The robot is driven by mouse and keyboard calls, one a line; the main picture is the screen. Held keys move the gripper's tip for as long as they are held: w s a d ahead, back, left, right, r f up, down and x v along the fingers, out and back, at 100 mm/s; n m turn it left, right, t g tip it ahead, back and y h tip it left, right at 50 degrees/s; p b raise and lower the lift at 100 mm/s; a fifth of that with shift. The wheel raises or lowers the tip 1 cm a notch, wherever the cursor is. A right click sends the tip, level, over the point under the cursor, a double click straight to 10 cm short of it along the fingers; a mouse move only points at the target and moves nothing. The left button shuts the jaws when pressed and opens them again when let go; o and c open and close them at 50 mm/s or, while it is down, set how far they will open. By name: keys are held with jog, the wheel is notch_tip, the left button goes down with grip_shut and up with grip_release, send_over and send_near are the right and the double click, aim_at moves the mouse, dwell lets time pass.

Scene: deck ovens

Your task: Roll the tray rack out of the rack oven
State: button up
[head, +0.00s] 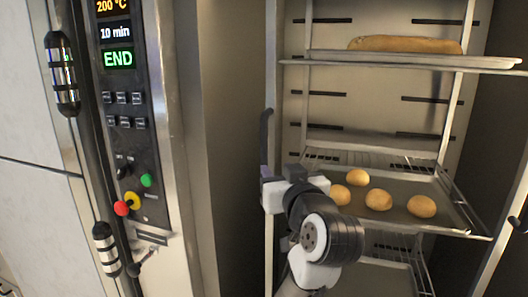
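The tray rack (271,75) stands upright inside the open oven chamber on the right, with pale metal posts and several levels. Its upper tray (400,59) bears a long brown loaf (404,45). A middle tray (452,205) bears several round rolls (378,199). A lower tray (372,284) shows partly behind my arm. My gripper (268,180) is at the rack's left front post, at about the height of the rolls. A dark curved piece rises beside that post. The fingers are too hidden to tell whether they grip the post.
The oven's control panel (128,130) on the left reads 200 °C, 10 min and END, with green, red and yellow controls below. Dark handles with shiny bands (62,72) stand at far left. The chamber's side wall (228,130) is close left of the rack. The floor ahead is out of view.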

aim_at(266, 155)
jog(key=p+x, duration=0.2)
jog(key=x, duration=0.9)
jog(key=shift+w, duration=0.1)
grip_shut()
